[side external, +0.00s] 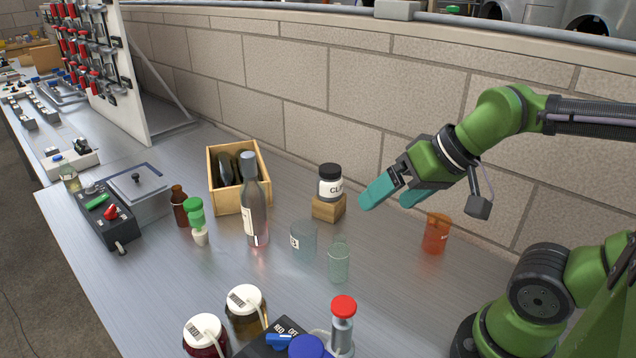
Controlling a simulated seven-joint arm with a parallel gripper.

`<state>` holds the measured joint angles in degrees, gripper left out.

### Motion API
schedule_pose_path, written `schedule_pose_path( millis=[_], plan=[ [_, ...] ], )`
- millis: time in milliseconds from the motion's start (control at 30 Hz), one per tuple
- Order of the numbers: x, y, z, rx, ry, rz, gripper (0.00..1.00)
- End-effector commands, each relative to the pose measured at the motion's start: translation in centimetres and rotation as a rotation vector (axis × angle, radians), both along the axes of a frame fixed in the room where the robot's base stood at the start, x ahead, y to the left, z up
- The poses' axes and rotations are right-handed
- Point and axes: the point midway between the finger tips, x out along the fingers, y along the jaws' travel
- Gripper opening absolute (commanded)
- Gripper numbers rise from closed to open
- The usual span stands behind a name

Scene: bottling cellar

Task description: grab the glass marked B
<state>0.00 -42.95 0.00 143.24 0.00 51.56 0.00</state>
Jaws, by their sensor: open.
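The glass marked B (303,241) is a clear, bluish tumbler with a B on a light label on its left side. It stands upright on the metal bench, between a tall bottle and a clear greenish glass (339,262). My gripper (385,204) has teal fingers, apart and empty. It is up and to the right of the B glass in the picture, above the bench, not touching it.
The tall bottle (256,215) stands close left of the B glass. Behind are a jar (330,183) on a wooden block (328,208) and a wooden crate (213,172). An orange beaker (436,234) stands right. Lidded jars (246,312) and a red-topped dispenser (343,325) are in front.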

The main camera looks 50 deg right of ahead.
Motion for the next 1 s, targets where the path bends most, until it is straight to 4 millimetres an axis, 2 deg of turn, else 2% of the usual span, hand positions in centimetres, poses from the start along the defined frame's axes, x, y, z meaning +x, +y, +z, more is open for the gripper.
schedule_pose_path(
  millis=[133,267,367,500,700,833,1000],
  plan=[
    [0.5,0.0,-1.1,0.006,0.054,-0.001,0.93],
    [2.7,-0.5,-2.3,0.071,0.158,-0.068,0.93],
    [5.6,-1.1,-3.4,0.206,0.273,-0.273,0.93],
    [9.8,-2.4,-5.3,0.428,0.433,-0.688,0.93],
    [14.5,-4.2,-7.8,0.703,0.569,-1.301,0.93],
    [16.4,-5.0,-7.9,0.855,0.595,-1.603,0.93],
    [17.0,-5.0,-7.2,0.981,0.606,-1.806,0.93]
  ],
)
